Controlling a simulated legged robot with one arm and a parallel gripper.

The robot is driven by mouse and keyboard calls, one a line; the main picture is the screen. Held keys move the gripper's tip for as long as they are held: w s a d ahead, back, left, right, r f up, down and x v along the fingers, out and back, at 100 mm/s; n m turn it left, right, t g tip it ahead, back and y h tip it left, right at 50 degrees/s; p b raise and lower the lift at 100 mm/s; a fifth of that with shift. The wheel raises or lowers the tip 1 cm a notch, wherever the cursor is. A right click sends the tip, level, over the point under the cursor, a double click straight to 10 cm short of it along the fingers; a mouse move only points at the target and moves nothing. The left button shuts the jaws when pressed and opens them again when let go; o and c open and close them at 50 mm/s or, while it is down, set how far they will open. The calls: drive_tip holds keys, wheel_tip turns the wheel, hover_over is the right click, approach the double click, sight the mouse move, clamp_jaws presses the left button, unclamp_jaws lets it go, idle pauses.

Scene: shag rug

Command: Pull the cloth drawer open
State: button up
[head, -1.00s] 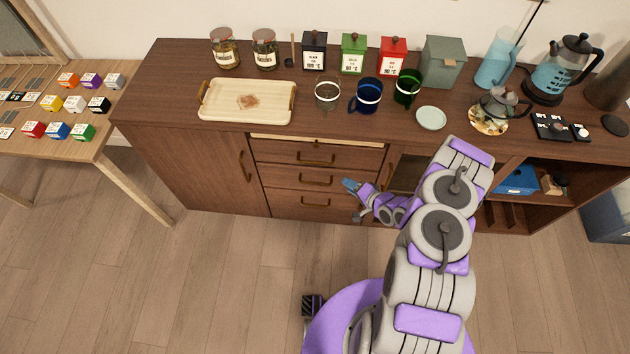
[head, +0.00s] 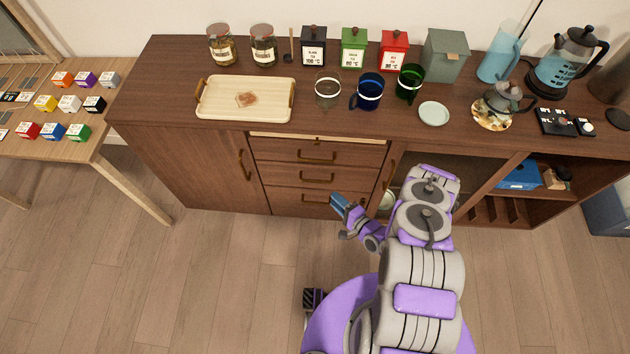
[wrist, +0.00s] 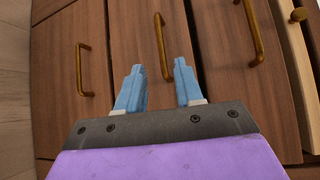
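Three closed wooden drawers are stacked in the middle of the cabinet front: top (head: 275,151), middle (head: 280,174) and bottom (head: 283,198). Each has a brass bar handle; no label shows which is the cloth drawer. My gripper (head: 340,203) is in front of the drawers' lower right part. In the wrist view my gripper (wrist: 160,85) is open and empty, with two blue fingers apart. The middle drawer's handle (wrist: 160,47) appears beyond and between the fingertips, not held. The bottom handle (wrist: 83,70) is left of them, the top handle (wrist: 253,33) right.
A thin pale panel (head: 280,136) with a small knob sits above the top drawer. A door handle (head: 245,165) is left of the drawers. A tray (head: 215,112), mugs and jars stand on the countertop. The floor (head: 220,270) before the cabinet is clear.

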sight(314, 181)
drive_tip(key=shift+b+x, duration=0.3)
drive_tip(key=shift+x, duration=6)
drive_tip(key=shift+s, duration=0.1)
clamp_jaws()
